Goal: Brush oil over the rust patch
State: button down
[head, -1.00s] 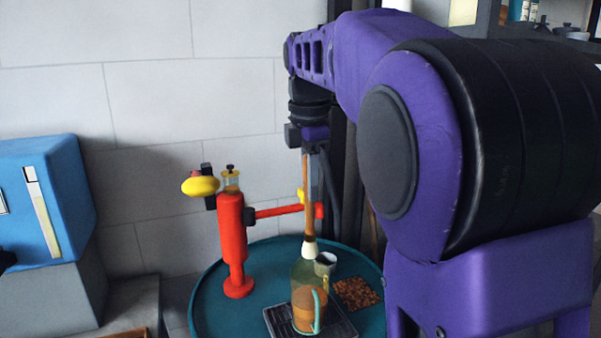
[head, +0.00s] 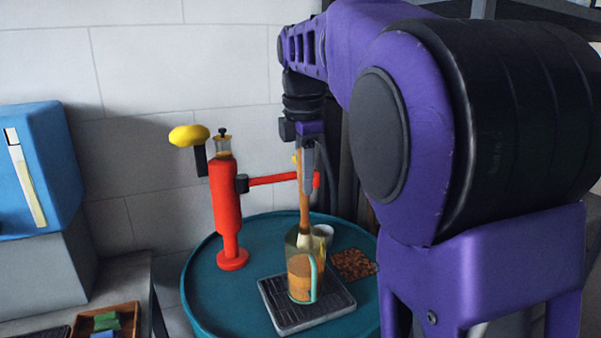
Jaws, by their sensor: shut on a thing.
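My gripper (head: 306,150) is shut on the wooden handle of an upright brush (head: 304,205). The brush hangs straight down with its pale lower end inside the mouth of a clear jug (head: 320,262). Its bristle tip is hard to make out. The jug has a pale green handle and holds amber-brown liquid, apparently the oil. It stands on a dark ribbed tray (head: 292,318). The rust patch (head: 354,263), a rough brown square, lies on the teal round table (head: 205,290) right of the jug.
A red upright fitting (head: 226,205) with a yellow knob (head: 188,135) and a red side arm (head: 280,180) stands behind and left of the jug. A blue box (head: 45,165) stands at left.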

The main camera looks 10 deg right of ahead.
notch_tip(320, 180, down, 9)
jog(key=b, duration=0.4)
jog(key=shift+r, duration=0.15)
jog(key=shift+f, duration=1.65)
dwell(0.6)
notch_tip(320, 180, up, 12)
jog(key=p, duration=1)
jog(key=shift+f+p, duration=0.1)
jog(key=shift+p, duration=0.3)
notch_tip(320, 180, up, 8)
send_over(304, 231)
jog(key=shift+s, duration=0.3)
dwell(0.5)
